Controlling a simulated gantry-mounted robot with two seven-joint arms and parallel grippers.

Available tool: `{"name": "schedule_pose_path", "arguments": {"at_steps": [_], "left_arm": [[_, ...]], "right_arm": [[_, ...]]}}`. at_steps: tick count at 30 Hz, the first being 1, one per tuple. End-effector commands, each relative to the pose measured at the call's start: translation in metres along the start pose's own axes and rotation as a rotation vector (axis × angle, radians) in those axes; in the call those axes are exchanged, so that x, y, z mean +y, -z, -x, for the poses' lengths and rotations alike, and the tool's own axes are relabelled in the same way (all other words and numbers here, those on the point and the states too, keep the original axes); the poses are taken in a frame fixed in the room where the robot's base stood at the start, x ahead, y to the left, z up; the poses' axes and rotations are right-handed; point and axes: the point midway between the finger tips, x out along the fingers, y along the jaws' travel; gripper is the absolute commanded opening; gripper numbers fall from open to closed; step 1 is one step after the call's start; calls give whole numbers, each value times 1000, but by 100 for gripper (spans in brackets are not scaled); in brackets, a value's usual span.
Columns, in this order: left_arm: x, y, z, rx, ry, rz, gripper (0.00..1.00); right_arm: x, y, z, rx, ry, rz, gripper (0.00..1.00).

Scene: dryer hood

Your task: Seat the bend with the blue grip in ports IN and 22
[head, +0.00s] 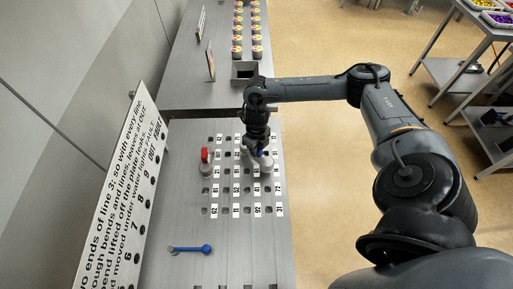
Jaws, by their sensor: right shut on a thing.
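My right gripper (257,148) reaches in from the right and points down over the plate of numbered ports (225,185). The gripper hides part of the bend and nearby labels. Port labels are small, and I cannot pick out IN or 22. My left gripper is not in view.
A bend with a red grip (205,157) stands at the plate's left edge. A sign board (122,200) leans at left. Several yellow-and-red-topped items (247,35) and a dark-topped box (244,72) stand farther back.

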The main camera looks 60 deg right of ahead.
Motion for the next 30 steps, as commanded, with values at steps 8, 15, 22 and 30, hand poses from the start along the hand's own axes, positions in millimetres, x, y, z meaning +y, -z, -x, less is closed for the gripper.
{"name": "schedule_pose_path", "arguments": {"at_steps": [8,15,22,30], "left_arm": [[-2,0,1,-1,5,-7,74],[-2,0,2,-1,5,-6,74],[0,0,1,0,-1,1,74],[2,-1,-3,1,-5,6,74]], "right_arm": [[0,0,1,-1,0,0,0],[0,-1,1,-2,-1,0,0],[0,0,0,-1,0,0,0],[0,0,-6,-1,0,0,0]]}}
